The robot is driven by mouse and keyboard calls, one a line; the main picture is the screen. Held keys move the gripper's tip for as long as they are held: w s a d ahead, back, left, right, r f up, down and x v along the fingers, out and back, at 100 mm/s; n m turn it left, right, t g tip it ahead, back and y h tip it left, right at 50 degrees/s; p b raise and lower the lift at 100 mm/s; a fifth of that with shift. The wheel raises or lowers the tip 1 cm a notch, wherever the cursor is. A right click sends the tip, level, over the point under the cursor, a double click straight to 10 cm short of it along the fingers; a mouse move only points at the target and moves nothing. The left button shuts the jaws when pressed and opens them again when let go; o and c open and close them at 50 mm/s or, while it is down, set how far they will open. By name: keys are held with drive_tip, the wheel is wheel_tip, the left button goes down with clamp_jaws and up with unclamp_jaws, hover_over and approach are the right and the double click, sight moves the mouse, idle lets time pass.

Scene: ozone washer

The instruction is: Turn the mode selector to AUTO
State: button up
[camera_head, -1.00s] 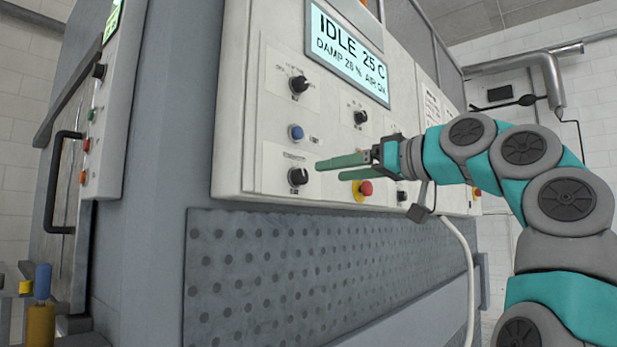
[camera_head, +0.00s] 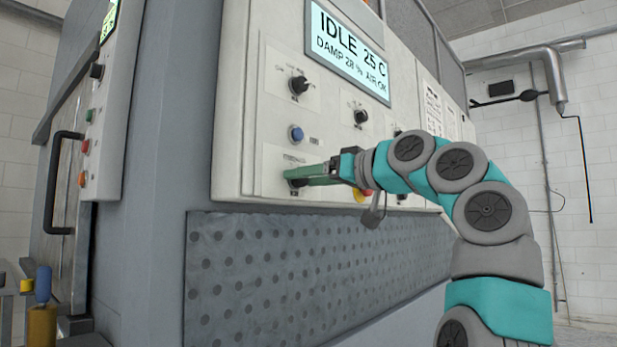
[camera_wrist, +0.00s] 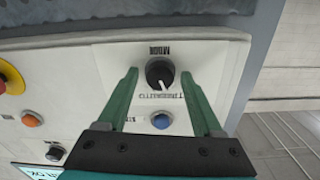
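The mode selector is a round black knob (camera_wrist: 160,72) with a white pointer line, on a pale plate at the panel's lower left. The word by it reads MODE, upside down in the wrist view. The pointer there aims down and slightly right, toward small position lettering I cannot fully read. My gripper (camera_wrist: 159,76) is open, its two green fingers on either side of the knob with gaps showing at both sides. In the head view my gripper (camera_head: 290,177) reaches the panel at the knob, and its fingers largely hide it.
A blue button (camera_head: 296,133) sits just above the selector. Other black knobs (camera_head: 299,84) are higher on the panel. A red emergency stop on yellow (camera_wrist: 10,82) is to the selector's side. The display (camera_head: 346,47) reads IDLE 25 C.

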clamp_jaws()
idle(0.3)
drive_tip(key=shift+d+r+m, duration=0.1)
drive_tip(key=shift+m, duration=0.6)
idle(0.5)
drive_tip(key=shift+r+m+p, duration=0.1)
drive_tip(key=shift+m+p, duration=0.45)
drive_tip(key=shift+m, duration=0.55)
drive_tip(key=shift+m+p, duration=0.75)
drive_tip(key=shift+m, duration=1.35)
